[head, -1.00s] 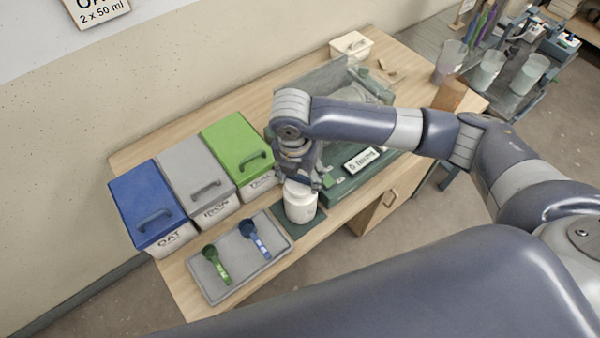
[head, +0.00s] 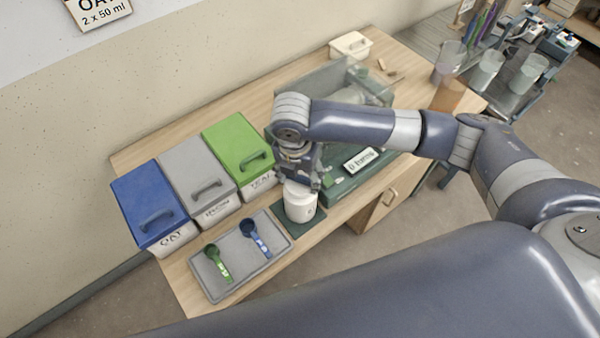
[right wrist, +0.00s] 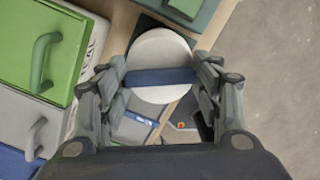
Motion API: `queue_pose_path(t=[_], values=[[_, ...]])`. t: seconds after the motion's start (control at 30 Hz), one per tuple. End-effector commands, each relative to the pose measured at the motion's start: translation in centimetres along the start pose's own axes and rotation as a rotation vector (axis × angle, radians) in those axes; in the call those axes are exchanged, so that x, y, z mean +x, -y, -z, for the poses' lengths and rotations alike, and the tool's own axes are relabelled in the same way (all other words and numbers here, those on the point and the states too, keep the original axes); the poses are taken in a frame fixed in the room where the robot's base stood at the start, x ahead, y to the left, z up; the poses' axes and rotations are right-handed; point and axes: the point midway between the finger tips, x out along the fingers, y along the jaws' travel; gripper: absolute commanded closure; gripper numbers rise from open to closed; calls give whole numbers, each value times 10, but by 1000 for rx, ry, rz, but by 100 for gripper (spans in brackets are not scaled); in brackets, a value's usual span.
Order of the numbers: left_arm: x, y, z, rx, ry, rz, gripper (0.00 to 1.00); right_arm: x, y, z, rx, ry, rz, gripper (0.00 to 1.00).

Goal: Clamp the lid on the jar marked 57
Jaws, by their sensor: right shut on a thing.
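The white jar (head: 300,207) stands upright on a dark green mat (head: 313,227) in the head view. A small dark mark shows on its side, too small to read. My right gripper (head: 301,184) is directly above it, pointing down. In the right wrist view the round white lid (right wrist: 160,50) has a blue bar (right wrist: 160,78) across it. The gripper's fingers are closed on both ends of this bar. The lid sits at the jar's top; I cannot tell whether it is clamped. My left gripper is not in view.
Blue (head: 150,199), grey (head: 198,173) and green (head: 237,146) lidded bins stand left of the jar. A grey tray (head: 209,287) holds a green scoop (head: 217,262) and a blue scoop (head: 257,240). A green box with a sign (head: 360,160) stands close on the right.

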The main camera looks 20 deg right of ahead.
Motion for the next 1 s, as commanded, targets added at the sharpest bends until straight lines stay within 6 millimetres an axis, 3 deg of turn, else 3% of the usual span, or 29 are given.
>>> queue_pose_path(t=[1.0], values=[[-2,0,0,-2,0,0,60,5,0,0,0,1,-2,68]])
